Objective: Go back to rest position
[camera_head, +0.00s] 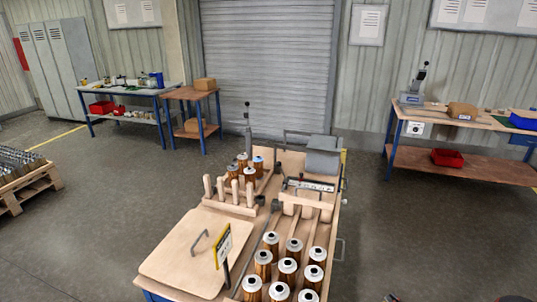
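Several filter cartridges (288,265) with white tops and copper-brown bodies stand upright in lanes at the near right of the wooden workbench (262,227). More cartridges (233,171) stand in a group farther back on the bench. Upright wooden pegs (221,188) stand in a rack in front of that group. My gripper is not recognisable in this view. Small dark shapes show at the bottom right edge, too cut off to identify.
Side tables (459,165) line the walls. A pallet (30,187) stands left. Floor right of the bench is clear.

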